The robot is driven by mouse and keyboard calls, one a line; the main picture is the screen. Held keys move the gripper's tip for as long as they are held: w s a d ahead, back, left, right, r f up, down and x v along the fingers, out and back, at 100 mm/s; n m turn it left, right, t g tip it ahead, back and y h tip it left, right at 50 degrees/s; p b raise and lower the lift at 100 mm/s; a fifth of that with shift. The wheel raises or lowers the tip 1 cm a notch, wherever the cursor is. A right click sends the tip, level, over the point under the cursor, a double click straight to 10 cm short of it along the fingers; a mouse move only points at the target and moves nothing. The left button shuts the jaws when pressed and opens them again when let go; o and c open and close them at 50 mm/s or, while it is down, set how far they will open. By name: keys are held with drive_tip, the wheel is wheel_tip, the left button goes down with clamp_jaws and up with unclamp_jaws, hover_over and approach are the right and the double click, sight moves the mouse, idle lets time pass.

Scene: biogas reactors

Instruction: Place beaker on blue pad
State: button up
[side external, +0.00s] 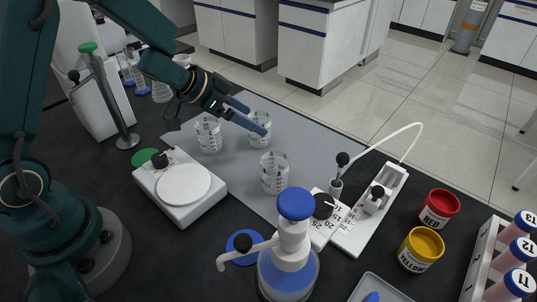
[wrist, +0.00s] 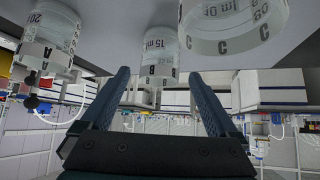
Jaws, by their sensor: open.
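Three clear glass beakers stand upright on the grey mat in the side view: one at the left (side external: 208,137), one at the back (side external: 261,138), one at the front (side external: 274,174). The wrist view is upside down and shows beakers lettered A (wrist: 52,40), B (wrist: 159,58) and C (wrist: 225,30). My gripper (side external: 254,117) is open and empty, low over the mat, its fingertips overlapping the back beaker in the side view. In the wrist view, B appears between the fingers, apart from them. The round blue pad (side external: 238,241) lies at the front, partly hidden by the wash bottle.
A blue-white wash bottle (side external: 288,268) stands by the pad, its nozzle over it. A white hotplate (side external: 178,188) and green pad (side external: 146,156) are left. A white device (side external: 368,215), red can (side external: 438,207), yellow can (side external: 420,249) and tube rack (side external: 478,270) are right.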

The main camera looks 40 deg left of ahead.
sight(259, 122)
drive_tip(key=shift+x, duration=1.9)
clamp_jaws()
drive_tip(key=shift+r, duration=0.15)
